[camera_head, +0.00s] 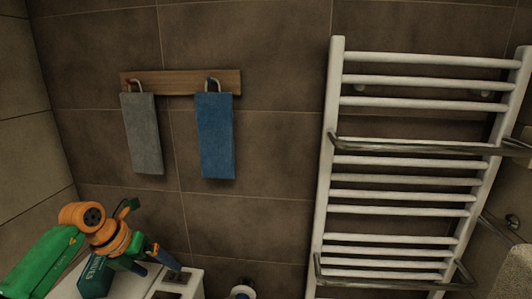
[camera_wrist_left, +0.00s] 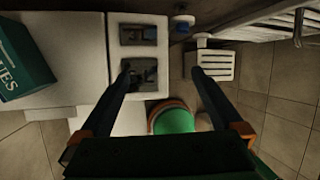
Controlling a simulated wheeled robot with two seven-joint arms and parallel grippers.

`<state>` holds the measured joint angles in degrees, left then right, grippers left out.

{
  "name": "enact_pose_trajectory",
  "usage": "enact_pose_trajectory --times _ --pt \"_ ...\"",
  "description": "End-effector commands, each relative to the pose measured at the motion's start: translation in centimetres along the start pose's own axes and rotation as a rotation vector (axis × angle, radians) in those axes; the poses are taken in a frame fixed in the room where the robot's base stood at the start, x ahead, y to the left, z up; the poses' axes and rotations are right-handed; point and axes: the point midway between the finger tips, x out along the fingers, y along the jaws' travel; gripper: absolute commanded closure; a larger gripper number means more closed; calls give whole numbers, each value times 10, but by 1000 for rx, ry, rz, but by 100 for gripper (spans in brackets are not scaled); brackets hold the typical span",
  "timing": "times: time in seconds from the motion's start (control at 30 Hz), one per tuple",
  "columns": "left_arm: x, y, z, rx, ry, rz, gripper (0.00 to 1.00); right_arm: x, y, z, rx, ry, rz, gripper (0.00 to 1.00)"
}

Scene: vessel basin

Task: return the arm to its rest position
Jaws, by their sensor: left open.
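My left arm, green and orange, comes in at the lower left of the head view. Its left gripper (camera_head: 158,264) is held above a white cabinet (camera_head: 193,284). In the left wrist view the two dark fingers of the left gripper (camera_wrist_left: 160,72) stand wide apart with nothing between them. My right arm and right gripper are in neither view.
A dark green box (camera_head: 95,278) with white letters stands beside the gripper; it also shows in the left wrist view (camera_wrist_left: 24,62). A grey towel (camera_head: 143,135) and a blue towel (camera_head: 215,137) hang from a wooden rack (camera_head: 180,82). A white towel radiator (camera_head: 322,190) stands right.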

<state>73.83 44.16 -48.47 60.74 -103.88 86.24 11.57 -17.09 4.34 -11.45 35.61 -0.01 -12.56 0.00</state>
Motion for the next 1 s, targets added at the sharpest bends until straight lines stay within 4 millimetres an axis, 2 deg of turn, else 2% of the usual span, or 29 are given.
enact_pose_trajectory --times 0.03,0.17,0.27,0.3,0.33,0.37,0.4,0.43,0.47,0.5,0.53,0.57,0.6,0.67,0.7,0.8,1.0 --pt "12 -20 1 25 -24 -65 0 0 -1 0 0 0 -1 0" --pt "36 -88 5 66 -124 -306 0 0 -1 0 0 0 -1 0" --pt "42 -161 2 26 -235 -600 0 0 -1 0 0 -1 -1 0" --pt "35 -197 0 -45 -301 -773 0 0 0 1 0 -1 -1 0" --pt "24 -221 0 -140 -360 -918 0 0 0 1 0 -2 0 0" --pt "10 -235 2 -269 -419 -1052 0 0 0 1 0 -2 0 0" --pt "-7 -238 7 -487 -497 -1201 0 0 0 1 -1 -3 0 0" --pt "-16 -228 11 -678 -550 -1282 0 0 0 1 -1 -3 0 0" --pt "-20 -210 13 -888 -597 -1333 0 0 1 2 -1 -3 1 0" --pt "-14 -177 9 -1188 -647 -1349 0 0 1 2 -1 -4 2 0" --pt "-3 -149 -1 -1418 -673 -1320 0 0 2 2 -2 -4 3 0" --pt "10 -124 -15 -1620 -686 -1268 0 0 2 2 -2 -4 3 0" --pt "28 -98 -37 -1838 -690 -1180 0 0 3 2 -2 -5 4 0" --pt "52 -70 -73 -2089 -680 -1031 0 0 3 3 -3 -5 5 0" --pt "65 -58 -97 -2220 -664 -931 0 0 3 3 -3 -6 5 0" --pt "86 -41 -154 -2461 -612 -693 0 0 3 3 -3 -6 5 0" --pt "102 -34 -252 -2743 -484 -264 0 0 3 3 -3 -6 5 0"
